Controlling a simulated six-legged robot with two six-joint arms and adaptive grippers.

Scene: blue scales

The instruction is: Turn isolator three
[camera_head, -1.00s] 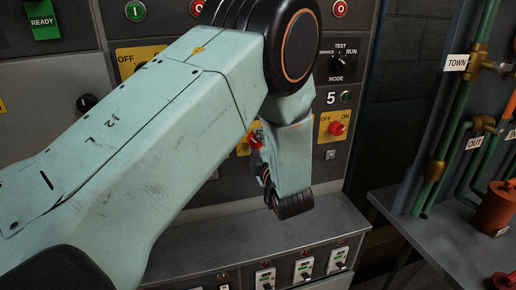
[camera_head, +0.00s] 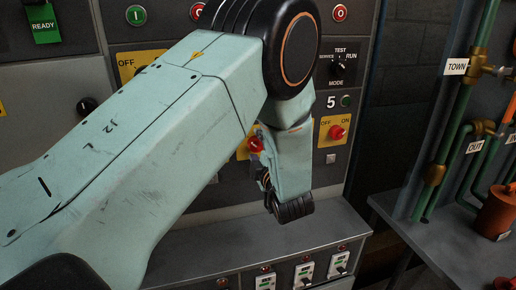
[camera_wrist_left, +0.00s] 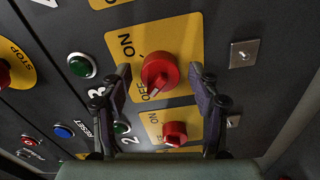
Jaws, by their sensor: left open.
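In the left wrist view, isolator three is a red rotary knob (camera_wrist_left: 160,72) on a yellow plate marked ON and OFF, beside the number 3. Its grip points towards the OFF end. My left gripper (camera_wrist_left: 161,76) is open, with one dark finger on each side of the knob. I see gaps and cannot make out contact. In the head view my left arm (camera_head: 170,130) covers this knob and the fingers. My right gripper is in neither view.
A second red knob (camera_wrist_left: 175,133) is just below, near the fingers. A green lamp (camera_wrist_left: 82,65) and a metal switch plate (camera_wrist_left: 243,54) are nearby. In the head view, isolator 5 (camera_head: 336,132) is right of my arm, and a ledge (camera_head: 270,243) juts out below.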

